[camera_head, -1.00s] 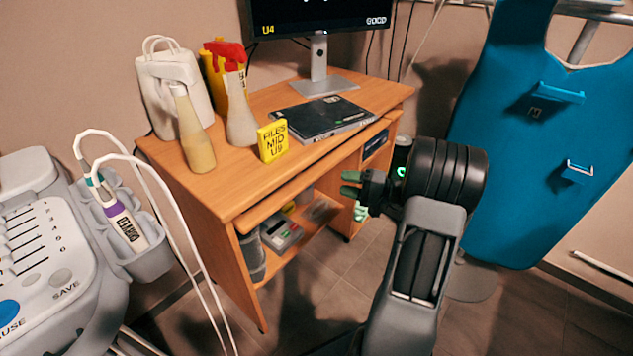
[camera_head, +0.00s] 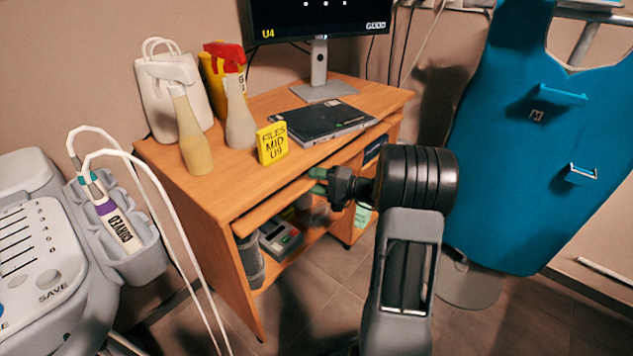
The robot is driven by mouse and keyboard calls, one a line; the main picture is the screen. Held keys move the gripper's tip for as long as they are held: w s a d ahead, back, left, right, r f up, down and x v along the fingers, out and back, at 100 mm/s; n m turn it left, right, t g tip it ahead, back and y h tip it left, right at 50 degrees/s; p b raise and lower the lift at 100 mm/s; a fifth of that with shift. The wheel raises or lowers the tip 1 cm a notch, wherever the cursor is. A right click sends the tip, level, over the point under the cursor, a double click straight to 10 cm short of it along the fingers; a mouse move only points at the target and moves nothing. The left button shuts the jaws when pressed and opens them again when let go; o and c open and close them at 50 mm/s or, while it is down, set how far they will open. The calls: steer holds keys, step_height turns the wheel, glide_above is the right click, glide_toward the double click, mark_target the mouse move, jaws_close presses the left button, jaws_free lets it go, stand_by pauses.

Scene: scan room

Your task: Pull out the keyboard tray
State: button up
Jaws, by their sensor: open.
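The keyboard tray (camera_head: 272,207) is a wooden board under the top of the orange-brown desk (camera_head: 228,172). Its front edge runs slantwise from lower left to upper right, just below the desktop. My gripper (camera_head: 318,181) is open, with greenish fingertips pointing left at the tray's front edge, around the middle of its length. In the picture one fingertip lies a little above the other, level with the edge. I cannot tell whether they touch the tray or straddle it. My gripper and wrist hide part of the tray's right half.
On the desktop are spray bottles (camera_head: 239,118), a yellow box (camera_head: 272,145), a dark flat case (camera_head: 318,121) and a monitor (camera_head: 318,18). A grey device (camera_head: 280,240) sits below the tray. An ultrasound console (camera_head: 45,245) with looping cables stands left; a blue apron (camera_head: 520,150) hangs right.

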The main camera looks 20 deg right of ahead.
jaws_close()
steer(key=shift+s, duration=0.15)
stand_by(0.4)
